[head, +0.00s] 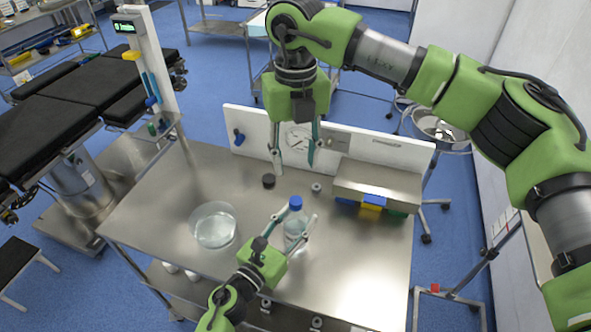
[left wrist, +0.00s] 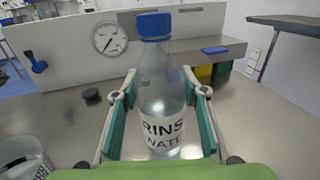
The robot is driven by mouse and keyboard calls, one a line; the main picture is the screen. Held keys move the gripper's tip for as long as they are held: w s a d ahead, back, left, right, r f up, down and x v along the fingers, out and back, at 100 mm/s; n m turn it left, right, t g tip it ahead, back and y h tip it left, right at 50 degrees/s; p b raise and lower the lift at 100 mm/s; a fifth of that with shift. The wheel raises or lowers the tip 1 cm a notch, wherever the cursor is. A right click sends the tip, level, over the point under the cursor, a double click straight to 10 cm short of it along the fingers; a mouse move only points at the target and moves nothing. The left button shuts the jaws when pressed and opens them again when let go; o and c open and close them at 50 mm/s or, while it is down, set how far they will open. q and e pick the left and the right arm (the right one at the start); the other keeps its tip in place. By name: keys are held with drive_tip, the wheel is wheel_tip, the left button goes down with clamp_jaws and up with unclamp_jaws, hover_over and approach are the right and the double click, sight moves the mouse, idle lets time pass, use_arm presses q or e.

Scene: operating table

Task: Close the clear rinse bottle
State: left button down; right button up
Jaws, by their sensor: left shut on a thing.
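The clear rinse bottle (head: 295,232) stands upright on the steel table. Its label, partly hidden, reads "RINS" and "WATE" in the left wrist view (left wrist: 163,125). A blue cap (head: 295,202) sits on its neck, also seen in the left wrist view (left wrist: 154,26); I cannot tell how tight it is. My left gripper (head: 296,224) is shut on the rinse bottle, one finger on each side of its body. My right gripper (head: 295,163) points down behind and above the bottle, its fingers apart and nothing between them.
A clear bowl of liquid (head: 214,228) stands left of the bottle. A small black round piece (head: 268,181) and a small grey one (head: 316,187) lie behind it. A raised steel shelf (head: 375,185) with blue, yellow and green bins stands at the back right. The front right table is clear.

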use_arm(q)
drive_tip(key=c, duration=1.2)
unclamp_jaws()
drive_tip(key=shift+o, duration=0.2)
drive_tip(key=v, duration=1.2)
drive_tip(key=shift+s+a+f, duration=0.1)
